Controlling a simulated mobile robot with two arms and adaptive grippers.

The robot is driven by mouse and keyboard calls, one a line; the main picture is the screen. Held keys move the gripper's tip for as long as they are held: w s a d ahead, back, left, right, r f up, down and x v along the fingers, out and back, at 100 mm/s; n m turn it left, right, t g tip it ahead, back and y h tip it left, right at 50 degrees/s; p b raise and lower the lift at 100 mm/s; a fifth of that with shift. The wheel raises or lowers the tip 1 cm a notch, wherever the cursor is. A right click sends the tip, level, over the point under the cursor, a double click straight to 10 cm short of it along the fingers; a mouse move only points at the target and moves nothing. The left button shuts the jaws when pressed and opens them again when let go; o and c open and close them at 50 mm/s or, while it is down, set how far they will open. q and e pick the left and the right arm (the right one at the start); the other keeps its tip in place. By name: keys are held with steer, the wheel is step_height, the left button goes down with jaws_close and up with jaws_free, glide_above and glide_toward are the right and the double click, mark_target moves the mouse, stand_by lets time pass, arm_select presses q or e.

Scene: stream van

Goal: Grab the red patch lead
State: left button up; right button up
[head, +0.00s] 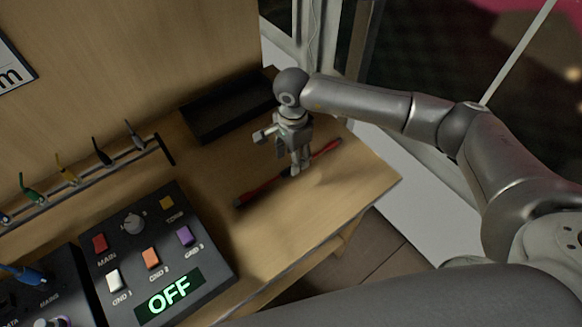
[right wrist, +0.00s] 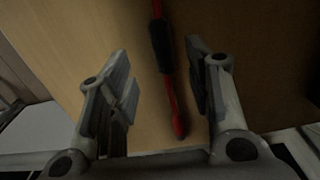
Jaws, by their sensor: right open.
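The red patch lead (head: 262,189) lies on the wooden desk near its right end, running diagonally, with dark sleeves on it. In the right wrist view the red lead (right wrist: 171,92) passes between my open fingers, with a black sleeve on its upper part. My right gripper (head: 296,169) points down over the middle of the lead and hides part of it. In the right wrist view my right gripper (right wrist: 165,95) is open, with one finger on each side of the lead. It holds nothing. My left gripper is not in view.
A black open tray (head: 228,106) stands behind the lead. A control box (head: 160,255) with buttons and an "OFF" display is at the front left. A rack (head: 84,180) with several coloured leads runs along the back left. The desk's front edge (head: 330,245) is close.

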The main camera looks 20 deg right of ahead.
steer(key=f, duration=0.2)
steer(key=f+p, duration=0.1)
steer(key=f, duration=0.1)
steer(key=shift+w+d+f+p, duration=0.1)
steer(key=shift+w+f+p, duration=0.1)
steer(key=shift+p, duration=0.1)
steer(key=shift+f, duration=0.25)
steer(key=shift+c, duration=0.3)
jaws_close()
